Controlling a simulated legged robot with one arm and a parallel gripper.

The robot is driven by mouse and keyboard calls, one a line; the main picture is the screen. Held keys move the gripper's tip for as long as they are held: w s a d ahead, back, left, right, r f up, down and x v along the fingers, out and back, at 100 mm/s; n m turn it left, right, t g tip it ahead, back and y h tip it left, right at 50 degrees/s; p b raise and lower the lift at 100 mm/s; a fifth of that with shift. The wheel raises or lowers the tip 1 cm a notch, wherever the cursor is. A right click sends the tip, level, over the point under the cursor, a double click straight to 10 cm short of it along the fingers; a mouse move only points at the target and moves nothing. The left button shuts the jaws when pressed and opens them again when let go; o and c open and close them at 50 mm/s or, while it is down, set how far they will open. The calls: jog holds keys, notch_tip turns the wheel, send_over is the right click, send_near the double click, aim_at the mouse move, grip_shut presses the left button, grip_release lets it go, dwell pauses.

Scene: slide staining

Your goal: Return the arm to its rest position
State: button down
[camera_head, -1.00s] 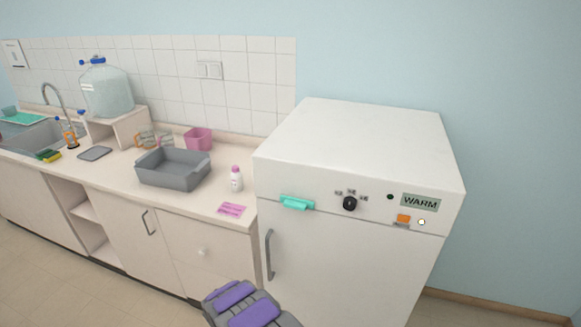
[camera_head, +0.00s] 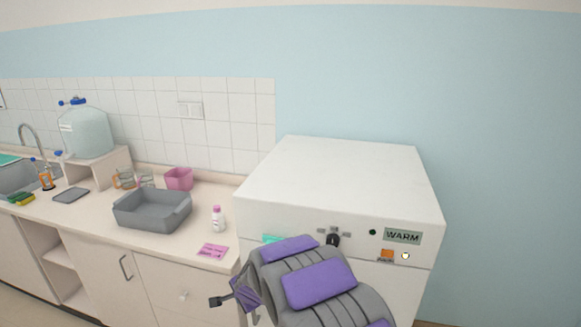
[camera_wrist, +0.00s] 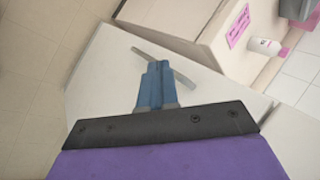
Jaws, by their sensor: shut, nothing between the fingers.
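My arm, grey with purple pads, rises from the bottom of the head view in front of the white warming cabinet (camera_head: 340,180). My gripper (camera_wrist: 157,68) shows in the wrist view with its blue fingers together and nothing between them. In that view the fingers lie in front of the white cabinet door, and the grey door handle (camera_wrist: 178,68) passes just beyond their tips. I cannot tell the distance between tips and handle.
The counter (camera_head: 100,215) at left bears a grey tub (camera_head: 152,212), a white bottle with a pink cap (camera_head: 217,219), a pink note (camera_head: 213,250), a pink container (camera_head: 179,178) and a large water jug (camera_head: 85,132). The cabinet's panel has a dark knob and a WARM label (camera_head: 403,236). Floor shows at lower left.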

jog(key=s+d+r+n+g, duration=0.25)
jog(key=s+d+r, duration=0.35)
jog(key=s+d, duration=0.3)
jog(key=s+d+r+n+g, duration=0.2)
jog(key=s+d+r+n, duration=0.3)
jog(key=s, duration=0.7)
jog(key=s+d+r+n+g+h, duration=0.1)
jog(key=s+d+h, duration=0.1)
jog(key=s+d, duration=0.5)
jog(key=s+d+r+n+g+h, duration=0.1)
jog(key=s+d, duration=0.6)
jog(key=s, duration=0.8)
jog(key=shift+s+r+g+h, duration=0.35)
jog(key=shift+r+g+h, duration=0.15)
jog(key=shift+r+g, duration=0.1)
jog(key=c, duration=1.9)
grip_release()
jog(key=shift+n, duration=0.25)
